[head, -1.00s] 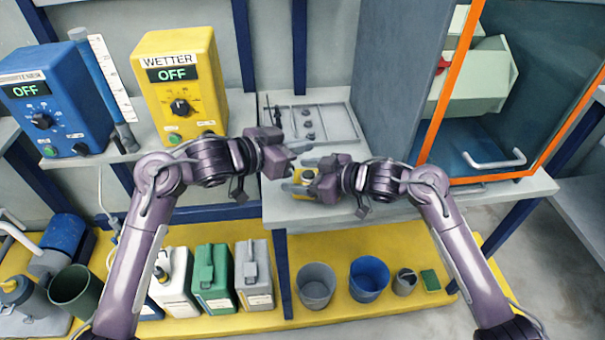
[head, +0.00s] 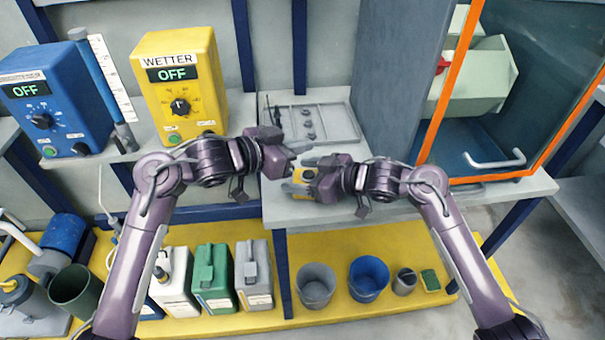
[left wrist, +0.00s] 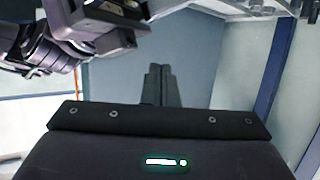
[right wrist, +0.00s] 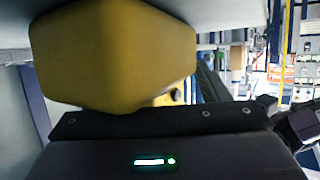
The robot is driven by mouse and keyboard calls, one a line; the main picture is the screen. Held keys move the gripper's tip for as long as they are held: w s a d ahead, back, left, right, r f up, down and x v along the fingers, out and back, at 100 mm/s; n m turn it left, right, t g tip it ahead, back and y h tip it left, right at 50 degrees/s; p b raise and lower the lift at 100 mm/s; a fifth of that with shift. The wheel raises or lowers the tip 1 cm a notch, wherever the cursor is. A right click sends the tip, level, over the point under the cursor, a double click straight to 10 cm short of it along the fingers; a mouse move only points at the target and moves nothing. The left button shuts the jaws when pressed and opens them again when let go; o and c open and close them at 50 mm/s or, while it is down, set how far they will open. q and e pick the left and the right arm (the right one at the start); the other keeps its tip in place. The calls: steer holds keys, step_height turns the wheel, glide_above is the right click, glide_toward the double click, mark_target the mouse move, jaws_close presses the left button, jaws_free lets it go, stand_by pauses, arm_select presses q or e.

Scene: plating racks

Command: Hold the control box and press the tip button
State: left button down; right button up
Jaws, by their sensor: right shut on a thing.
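The yellow control box (head: 300,176) is in the middle of the head view, above the front part of the grey table. My right gripper (head: 297,175) is shut on it. The tip button cannot be made out clearly. My left gripper (head: 304,146) is just above and beside the control box, apart from it as far as I can tell. In the left wrist view its two fingers (left wrist: 160,85) are together with nothing between them.
A grey tray (head: 345,125) with small parts lies behind the grippers. The blue box (head: 75,95) and yellow WETTER box (head: 205,60) at left both read OFF. A grey panel (head: 385,75) and orange-framed enclosure (head: 437,90) stand right. Canisters and buckets (head: 368,280) sit below.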

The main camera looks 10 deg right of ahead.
mark_target(304, 175)
stand_by(0.4)
arm_select(q)
steer(key=r+m+y, duration=0.1)
steer(key=m, duration=0.1)
steer(key=r+m+g+y, duration=0.1)
steer(key=r+m+y, duration=0.1)
steer(key=m, duration=0.1)
steer(key=d+r+m+g+y, duration=0.1)
steer(key=m+y, duration=0.1)
steer(key=shift+w+r+m, duration=0.15)
steer(key=shift+m, duration=0.25)
steer(key=shift+f, duration=4.4)
steer(key=shift+f, duration=0.15)
steer(key=shift+f, duration=0.3)
